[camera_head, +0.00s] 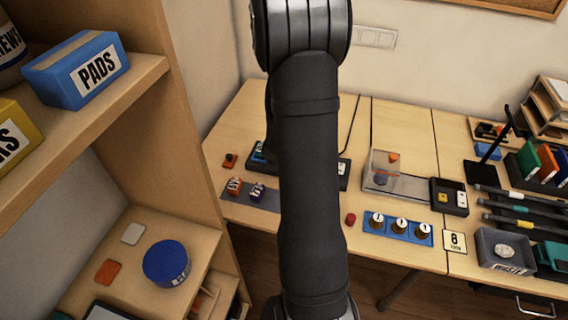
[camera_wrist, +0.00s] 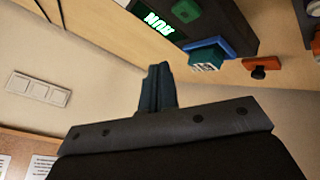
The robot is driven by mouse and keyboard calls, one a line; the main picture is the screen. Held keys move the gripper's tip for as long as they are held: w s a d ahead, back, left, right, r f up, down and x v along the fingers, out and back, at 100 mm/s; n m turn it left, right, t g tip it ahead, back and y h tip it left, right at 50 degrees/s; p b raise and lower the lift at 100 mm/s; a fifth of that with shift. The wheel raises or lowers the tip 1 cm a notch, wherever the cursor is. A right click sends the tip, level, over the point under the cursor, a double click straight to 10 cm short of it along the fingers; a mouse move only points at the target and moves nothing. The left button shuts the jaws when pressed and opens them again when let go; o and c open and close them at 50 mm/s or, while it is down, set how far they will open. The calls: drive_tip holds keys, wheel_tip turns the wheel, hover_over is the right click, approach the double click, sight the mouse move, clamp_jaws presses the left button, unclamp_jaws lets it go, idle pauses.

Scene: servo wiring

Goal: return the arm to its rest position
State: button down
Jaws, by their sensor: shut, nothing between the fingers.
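My gripper (camera_wrist: 158,78) shows in the wrist view, its dark fingers pressed together with nothing between them. It is in the air, apart from the table. In the head view my dark arm crosses the middle from top to bottom. My gripper is not visible there, and the arm hides part of the table behind it.
The table holds a clear-covered unit (camera_head: 384,175), a blue strip with brass-coloured knobs (camera_head: 397,228), a red cap (camera_head: 351,218) and a grey bin (camera_head: 505,250). A wooden shelf (camera_head: 120,95) stands close at left, with a blue PADS box (camera_head: 78,70). Wall switches (camera_wrist: 38,89) show in the wrist view.

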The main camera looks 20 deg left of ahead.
drive_tip(key=shift+f, duration=0.1)
drive_tip(key=shift+f, duration=1.2)
wheel_tip(320, 180, up, 6)
drive_tip(key=shift+r, duration=0.2)
drive_tip(key=shift+f, duration=0.1)
